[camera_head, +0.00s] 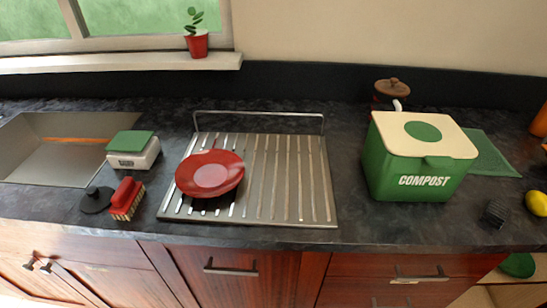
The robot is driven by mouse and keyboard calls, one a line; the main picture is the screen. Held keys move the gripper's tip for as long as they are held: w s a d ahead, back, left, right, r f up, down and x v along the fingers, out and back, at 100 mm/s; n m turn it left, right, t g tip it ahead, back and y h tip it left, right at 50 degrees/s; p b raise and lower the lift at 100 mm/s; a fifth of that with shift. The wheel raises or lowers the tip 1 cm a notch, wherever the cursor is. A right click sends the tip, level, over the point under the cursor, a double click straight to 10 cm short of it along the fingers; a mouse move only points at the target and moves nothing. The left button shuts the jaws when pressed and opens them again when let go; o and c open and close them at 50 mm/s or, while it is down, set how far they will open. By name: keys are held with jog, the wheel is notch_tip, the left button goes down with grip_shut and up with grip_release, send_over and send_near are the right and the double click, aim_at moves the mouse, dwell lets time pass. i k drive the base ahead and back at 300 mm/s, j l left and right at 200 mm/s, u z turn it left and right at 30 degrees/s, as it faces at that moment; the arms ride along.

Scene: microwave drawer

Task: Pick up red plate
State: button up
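The red plate (210,174) is round and shallow with a paler centre. It rests on the left part of a slatted metal drying rack (283,190) on the dark countertop. Its front left edge lies near the rack's left side. My gripper does not show in the head view. Nothing is touching the plate from above.
A scrub brush (127,198) and a black sink stopper (96,200) lie left of the rack. A white box with green top (133,150) stands beside the sink (55,150). A green compost bin (416,160) stands to the right. The rack's right half is bare.

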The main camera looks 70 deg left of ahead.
aim_at(210, 173)
jog(key=u, duration=2.05)
jog(key=i+u, duration=0.2)
jog(key=u, duration=0.2)
jog(key=i+l+u, duration=0.1)
jog(key=u, duration=0.25)
jog(key=i+l+u, duration=0.15)
jog(key=i+u, duration=0.25)
jog(key=k+l+u, duration=0.2)
jog(key=k+l, duration=0.25)
jog(key=k, duration=0.15)
jog(key=j, duration=0.1)
jog(key=l, duration=0.15)
